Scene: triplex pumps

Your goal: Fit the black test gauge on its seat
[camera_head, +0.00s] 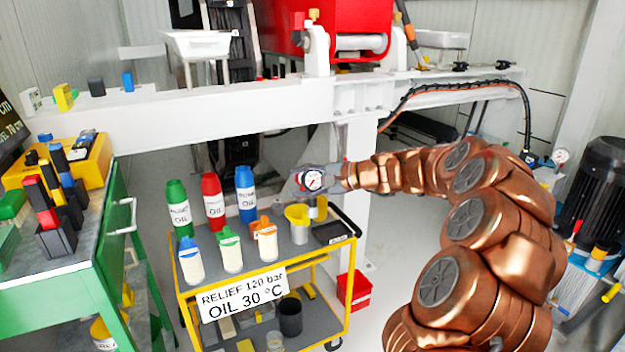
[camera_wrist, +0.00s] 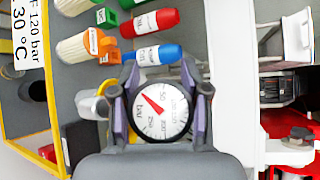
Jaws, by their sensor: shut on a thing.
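My gripper (camera_head: 334,177) is shut on a round gauge (camera_head: 312,180) with a white dial and a red pointer. The wrist view shows the same gauge (camera_wrist: 163,110) between the two fingers of my gripper (camera_wrist: 163,92), its dial marked "bar" and facing the camera. Its rim looks dark. In the head view the gauge is above the back right of the yellow trolley, apart from the bottles. I cannot make out an empty gauge seat in either view. Another small white-faced gauge (camera_head: 560,156) stands at the far right, beside a dark motor.
The yellow trolley (camera_head: 330,262) carries green, red and blue bottles (camera_head: 246,194), capped jars (camera_head: 229,250), a yellow funnel (camera_head: 297,214) and a black tray (camera_head: 332,232). A white beam (camera_head: 240,115) runs behind. A green cabinet (camera_head: 118,215) stands left. A red box (camera_head: 354,290) is on the floor.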

